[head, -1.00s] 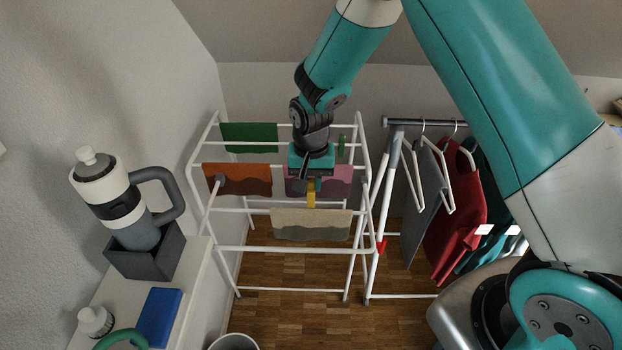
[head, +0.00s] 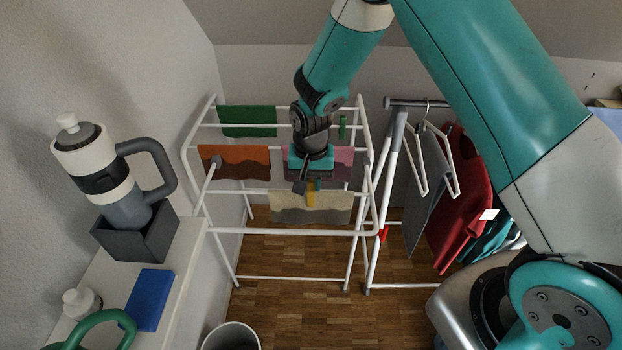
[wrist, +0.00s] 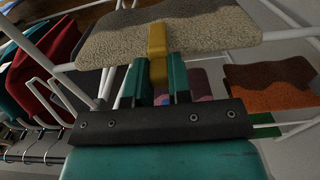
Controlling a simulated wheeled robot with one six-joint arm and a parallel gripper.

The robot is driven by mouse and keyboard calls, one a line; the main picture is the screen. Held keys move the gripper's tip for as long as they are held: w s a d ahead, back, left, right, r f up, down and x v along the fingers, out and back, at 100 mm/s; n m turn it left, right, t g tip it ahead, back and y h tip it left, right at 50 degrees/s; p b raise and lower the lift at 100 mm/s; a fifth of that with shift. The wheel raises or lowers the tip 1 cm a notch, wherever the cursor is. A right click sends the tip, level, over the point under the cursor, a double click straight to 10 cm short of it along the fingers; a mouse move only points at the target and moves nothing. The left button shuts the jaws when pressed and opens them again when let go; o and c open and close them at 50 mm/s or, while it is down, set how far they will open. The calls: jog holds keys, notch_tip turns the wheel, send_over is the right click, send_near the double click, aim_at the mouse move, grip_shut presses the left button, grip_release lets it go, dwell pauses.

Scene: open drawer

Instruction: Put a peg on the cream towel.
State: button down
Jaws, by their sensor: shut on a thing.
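My gripper (head: 310,185) is shut on a yellow peg (head: 311,196). The peg points down from the fingers. The cream towel (head: 332,208) hangs over a front rail of the white drying rack. In the head view the peg overlaps the towel's top edge. In the wrist view the peg (wrist: 157,45) sits between the teal fingers (wrist: 159,80), and its far end overlaps the edge of the cream towel (wrist: 205,25). I cannot tell whether the peg straddles the towel and rail or is just in front of them.
An orange towel (head: 235,162), a pink towel (head: 343,160) and a green towel (head: 248,122) hang on other rails. A small green piece (head: 342,127) is on the back rail. Clothes on hangers (head: 460,200) stand to the right. A shelf with a bottle (head: 110,180) is at left.

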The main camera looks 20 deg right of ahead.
jog(key=c, duration=1)
grip_release()
jog(key=shift+o, duration=0.2)
notch_tip(320, 180, up, 17)
jog(key=b, duration=0.2)
jog(key=s+a+r+n+y, duration=0.1)
jog(key=s+n, duration=0.3)
jog(key=s, duration=0.4)
jog(key=s+a+r+n+y, duration=0.1)
jog(key=s+a+r+n, duration=0.1)
jog(key=s, duration=0.7)
jog(key=s+a+r+n+y, duration=0.1)
jog(key=s+r+n+y, duration=0.1)
jog(key=s+n, duration=0.3)
jog(key=s+r, duration=0.1)
jog(key=s, duration=0.3)
jog(key=shift+a+r+n, duration=0.3)
jog(key=shift+r+n, duration=0.1)
